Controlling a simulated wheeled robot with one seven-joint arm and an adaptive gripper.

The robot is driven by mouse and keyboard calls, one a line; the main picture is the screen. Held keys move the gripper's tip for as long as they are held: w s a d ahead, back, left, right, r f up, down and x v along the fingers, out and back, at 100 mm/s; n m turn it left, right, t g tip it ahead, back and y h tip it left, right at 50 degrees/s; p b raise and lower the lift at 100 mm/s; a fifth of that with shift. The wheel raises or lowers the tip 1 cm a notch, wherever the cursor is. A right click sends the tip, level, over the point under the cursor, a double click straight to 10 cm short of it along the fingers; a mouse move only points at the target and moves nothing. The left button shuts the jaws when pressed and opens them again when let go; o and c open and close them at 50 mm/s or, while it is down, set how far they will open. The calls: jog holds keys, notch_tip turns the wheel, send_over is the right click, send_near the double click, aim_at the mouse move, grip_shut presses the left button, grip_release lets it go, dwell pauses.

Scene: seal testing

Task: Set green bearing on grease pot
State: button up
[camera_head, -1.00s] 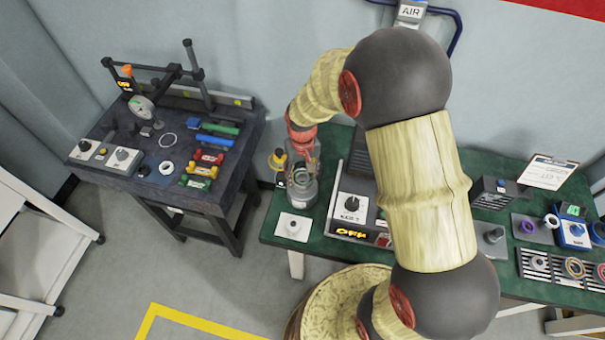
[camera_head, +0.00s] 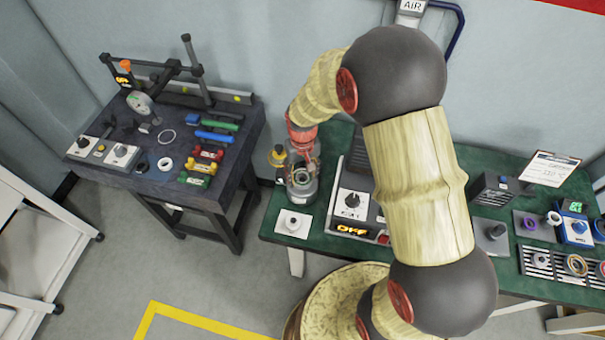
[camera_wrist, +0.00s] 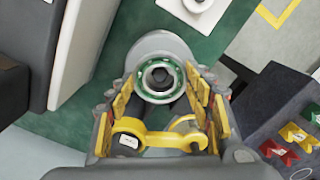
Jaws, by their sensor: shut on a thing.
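The green bearing (camera_wrist: 160,78) is a green ring with a dark centre, held flat between the fingertips of my gripper (camera_wrist: 161,84) in the wrist view. My gripper is shut on it. The grey grease pot (camera_head: 300,188) stands on the green table's left end in the head view, right below my gripper (camera_head: 303,167). In the wrist view the pot (camera_wrist: 155,42) shows around and behind the bearing. The bearing lines up with the pot's top; whether it touches cannot be told.
A white plate with a round knob (camera_head: 293,223) lies in front, and a grey control box showing OFF (camera_head: 353,207) stands to the right. A dark table (camera_head: 144,182) with coloured tools is at the left.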

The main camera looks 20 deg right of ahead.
jog(key=shift+f, duration=0.45)
dwell(0.3)
jog(key=o, duration=1.5)
notch_tip(320, 180, up, 8)
jog(key=p, duration=0.5)
